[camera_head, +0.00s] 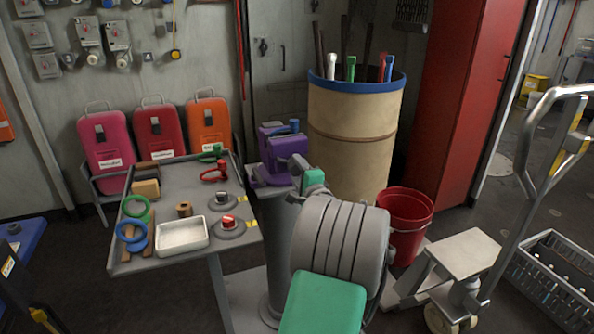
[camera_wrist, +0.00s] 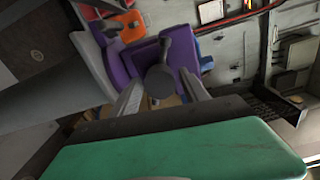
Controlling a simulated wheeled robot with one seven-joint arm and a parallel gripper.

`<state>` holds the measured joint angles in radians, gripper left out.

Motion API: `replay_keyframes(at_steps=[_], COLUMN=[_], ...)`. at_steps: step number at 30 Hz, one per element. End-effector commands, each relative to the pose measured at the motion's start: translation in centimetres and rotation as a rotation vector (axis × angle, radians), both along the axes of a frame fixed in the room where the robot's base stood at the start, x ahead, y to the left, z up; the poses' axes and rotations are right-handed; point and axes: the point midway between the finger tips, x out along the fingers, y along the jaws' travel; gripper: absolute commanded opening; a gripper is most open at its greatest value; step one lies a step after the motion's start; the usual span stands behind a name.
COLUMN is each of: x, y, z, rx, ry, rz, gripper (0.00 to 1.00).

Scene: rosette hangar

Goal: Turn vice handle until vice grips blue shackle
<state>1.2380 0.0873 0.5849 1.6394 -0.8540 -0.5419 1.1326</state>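A purple vice (camera_head: 288,143) stands on a grey pedestal beside the work table. A blue piece that looks like the shackle (camera_head: 289,127) sits at the vice's top; I cannot tell whether the jaws touch it. In the wrist view the purple vice (camera_wrist: 146,64) fills the middle, with some blue (camera_wrist: 206,63) at its right edge. Its dark grey handle (camera_wrist: 160,82), a round hub with a bar, faces me. My gripper (camera_wrist: 161,79) is open, its two fingers apart on either side of the hub; contact is unclear. In the head view my arm hides the fingers and handle.
The grey table (camera_head: 190,255) at left holds a white tray (camera_head: 181,235), blue ring (camera_head: 131,238), green ring (camera_head: 136,207) and red shackle (camera_head: 214,174). A red bucket (camera_head: 406,225) and pallet jack (camera_head: 465,255) are at right.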

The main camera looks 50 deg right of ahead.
Motion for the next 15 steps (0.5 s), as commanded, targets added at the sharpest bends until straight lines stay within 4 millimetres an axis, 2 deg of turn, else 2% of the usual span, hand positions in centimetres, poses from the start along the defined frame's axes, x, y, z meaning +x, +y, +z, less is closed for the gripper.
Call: replay_keyframes(at_steps=[5,15], x=[-0.7,-4.1], y=[0.3,2.3], z=[-0.1,-0.1], rx=[0.000,-0.001], ry=[0.002,0.001], rz=[-0.002,-0.003], gripper=[0.53,0.53])
